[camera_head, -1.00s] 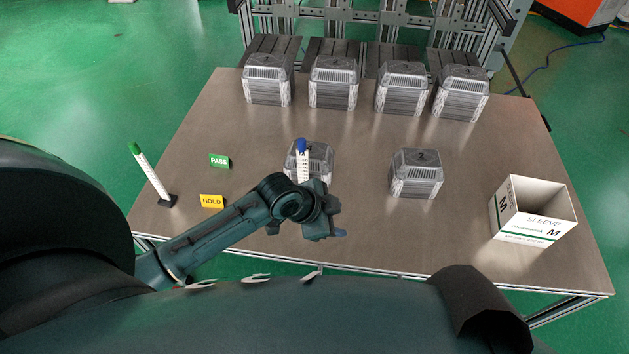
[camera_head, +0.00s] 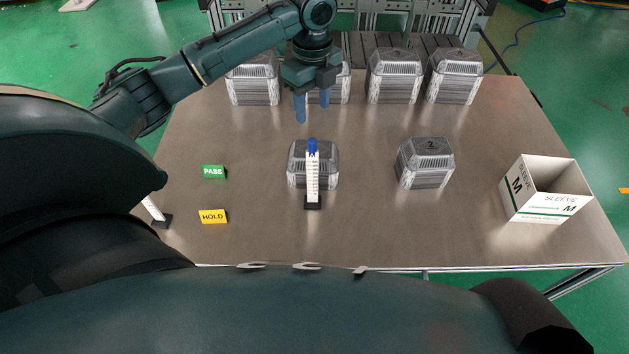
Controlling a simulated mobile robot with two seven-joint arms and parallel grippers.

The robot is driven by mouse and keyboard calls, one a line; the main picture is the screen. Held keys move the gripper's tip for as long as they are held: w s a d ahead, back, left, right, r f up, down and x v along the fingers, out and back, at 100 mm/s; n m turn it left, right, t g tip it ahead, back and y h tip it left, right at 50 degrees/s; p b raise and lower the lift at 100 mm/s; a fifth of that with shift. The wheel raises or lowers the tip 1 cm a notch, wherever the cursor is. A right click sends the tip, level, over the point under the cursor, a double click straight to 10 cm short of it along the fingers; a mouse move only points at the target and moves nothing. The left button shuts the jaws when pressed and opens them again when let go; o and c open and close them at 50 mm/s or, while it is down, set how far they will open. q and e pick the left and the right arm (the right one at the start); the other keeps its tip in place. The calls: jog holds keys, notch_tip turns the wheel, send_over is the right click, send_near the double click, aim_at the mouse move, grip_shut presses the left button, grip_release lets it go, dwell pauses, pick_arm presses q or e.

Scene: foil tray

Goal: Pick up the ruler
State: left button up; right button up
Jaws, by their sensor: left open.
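A white upright ruler (camera_head: 313,178) with a blue top and a black foot stands on the table, in front of a stack of foil trays (camera_head: 298,160). A second white upright stick (camera_head: 155,210) stands at the left; my body hides its upper part. My left gripper (camera_head: 313,105) is above the table behind the blue-topped ruler, pointing down with its two blue fingers apart and nothing between them. It is clear of the ruler. My right gripper is not in view.
Another foil tray stack (camera_head: 426,165) stands right of the ruler, and several more line the back edge. A white sleeve box (camera_head: 546,190) is at the right. Green PASS (camera_head: 213,172) and yellow HOLD (camera_head: 213,216) signs stand at the left. The front middle is clear.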

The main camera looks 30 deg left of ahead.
aim_at(312, 139)
pick_arm(q)
notch_tip(312, 139, down, 7)
jog(key=shift+r, duration=0.2)
jog(key=shift+s+f+b, duration=0.15)
jog(key=shift+f+b, duration=0.15)
jog(key=shift+f, duration=2.35)
jog(key=shift+c, duration=0.4)
grip_shut()
